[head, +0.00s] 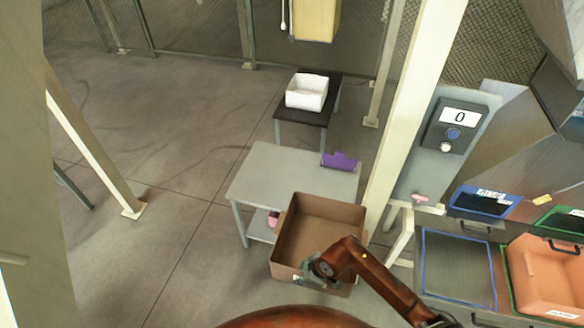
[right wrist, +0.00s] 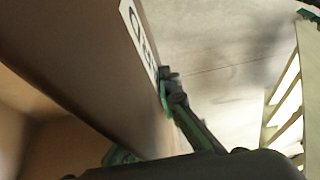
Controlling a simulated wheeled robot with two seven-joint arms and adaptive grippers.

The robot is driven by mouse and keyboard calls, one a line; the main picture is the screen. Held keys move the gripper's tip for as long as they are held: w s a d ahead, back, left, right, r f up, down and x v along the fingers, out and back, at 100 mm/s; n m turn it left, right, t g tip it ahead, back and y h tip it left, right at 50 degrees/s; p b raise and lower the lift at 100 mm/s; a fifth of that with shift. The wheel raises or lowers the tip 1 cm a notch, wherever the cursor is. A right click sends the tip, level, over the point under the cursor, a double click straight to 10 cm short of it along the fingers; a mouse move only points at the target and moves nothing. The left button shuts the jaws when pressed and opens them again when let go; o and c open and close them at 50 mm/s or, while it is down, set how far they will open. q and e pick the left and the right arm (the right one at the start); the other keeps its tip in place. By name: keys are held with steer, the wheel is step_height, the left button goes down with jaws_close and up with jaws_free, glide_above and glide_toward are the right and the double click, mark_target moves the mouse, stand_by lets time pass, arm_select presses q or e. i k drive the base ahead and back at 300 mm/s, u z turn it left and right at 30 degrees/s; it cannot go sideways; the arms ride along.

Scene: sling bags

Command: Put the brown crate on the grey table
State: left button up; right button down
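The brown crate (head: 328,210) is an open, empty-looking box, tilted in the head view, and it overlaps the front right part of the grey table (head: 272,170). My right gripper (head: 306,274) is at the crate's near wall. In the right wrist view its green-tipped fingers (right wrist: 147,128) sit on either side of the crate wall (right wrist: 95,60), clamping it. A printed white label shows on the wall's outer face. Whether the crate touches the table is hidden. My left gripper is not in view.
A purple item (head: 341,161) lies at the grey table's back right. Behind stands a dark table (head: 290,117) with a white bin (head: 306,92). A pale post (head: 408,110) rises close on the right, beside a counter with an orange bin (head: 545,275).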

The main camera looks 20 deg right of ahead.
mark_target(286, 180)
steer(key=i, duration=1.25)
